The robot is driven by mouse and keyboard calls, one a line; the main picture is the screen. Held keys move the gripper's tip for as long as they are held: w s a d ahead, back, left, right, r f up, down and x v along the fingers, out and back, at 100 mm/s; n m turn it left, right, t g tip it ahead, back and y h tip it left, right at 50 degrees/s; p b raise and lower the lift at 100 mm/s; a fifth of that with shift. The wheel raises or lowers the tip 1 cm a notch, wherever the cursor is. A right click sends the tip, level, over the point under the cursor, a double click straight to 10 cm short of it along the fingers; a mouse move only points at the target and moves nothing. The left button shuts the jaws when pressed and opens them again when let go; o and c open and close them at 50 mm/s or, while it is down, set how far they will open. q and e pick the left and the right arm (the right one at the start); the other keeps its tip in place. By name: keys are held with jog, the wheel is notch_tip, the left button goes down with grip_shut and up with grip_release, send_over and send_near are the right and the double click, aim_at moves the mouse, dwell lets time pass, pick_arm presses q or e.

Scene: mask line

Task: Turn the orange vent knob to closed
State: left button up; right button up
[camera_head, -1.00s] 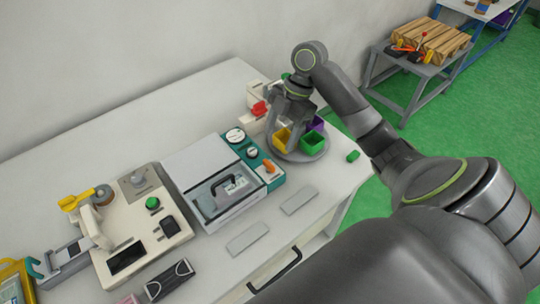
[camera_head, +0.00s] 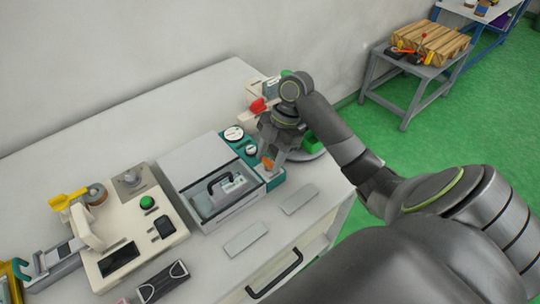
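The orange vent knob (camera_head: 268,164) sits on the teal right side panel (camera_head: 275,183) of a grey box-shaped machine on the table. Below the dials, it is partly covered by my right gripper. My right gripper (camera_head: 273,158) comes down from above with its fingers at the knob. The fingers look apart, one to each side of it, but I cannot tell whether they touch it. My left gripper is not in view.
The machine (camera_head: 207,163) has a front window and black handle. Right of it, a round tray with a green bin (camera_head: 309,141) is mostly hidden by my arm. A cream machine with a green button (camera_head: 147,202) stands left. Two grey plates (camera_head: 246,240) lie in front.

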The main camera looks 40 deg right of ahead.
jog(key=c, duration=0.5)
jog(key=shift+r, duration=0.1)
jog(key=shift+c, duration=0.2)
jog(key=shift+s+r+m+t+p, duration=0.15)
jog(key=shift+m+t+p, duration=0.15)
jog(key=shift+m+p, duration=0.6)
jog(key=m+t+h+p, duration=0.1)
jog(key=m+p, duration=0.3)
jog(key=p, duration=0.1)
jog(key=m+t+p, duration=0.1)
jog(key=m+p, duration=0.3)
jog(key=p, duration=0.1)
jog(key=m+t+h+p, duration=0.1)
jog(key=m+t+p, duration=0.1)
jog(key=m+p, duration=0.2)
jog(key=shift+s+a+r+h+p, duration=0.1)
jog(key=shift+s+a+h+p, duration=0.15)
jog(key=shift+p, duration=0.6)
jog(key=shift+m+h+p, duration=0.45)
jog(key=shift+m+p, duration=0.5)
jog(key=shift+m, duration=0.15)
jog(key=shift+w+f+m+h+p, duration=0.1)
jog(key=shift+f+m+h+p, duration=0.25)
jog(key=shift+m, duration=0.55)
jog(key=shift+r, duration=0.1)
jog(key=o, duration=1)
